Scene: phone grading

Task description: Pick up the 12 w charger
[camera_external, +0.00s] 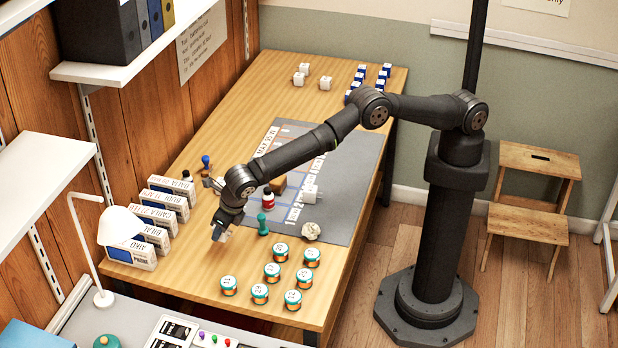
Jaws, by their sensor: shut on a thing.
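My gripper (220,232) is low over the near left part of the wooden table, in front of the white boxes. It is shut on a small pale thing (224,237), mostly hidden by the fingers; I cannot read any marking on it or tell if it touches the table. Small white blocks that look like chargers stand at the back: one (304,68), one (298,79) and one (325,83). Another white block (309,195) is on the grey mat (345,190). No wattage is readable, so I cannot tell which is the 12 w charger.
Several numbered jars (272,272) stand at the table's near end. A green stamp-like piece (263,225) and a red bottle (268,199) are right of my gripper. Blue-and-white boxes (131,253) line the left edge. A crumpled ball (311,231) lies at the mat's edge.

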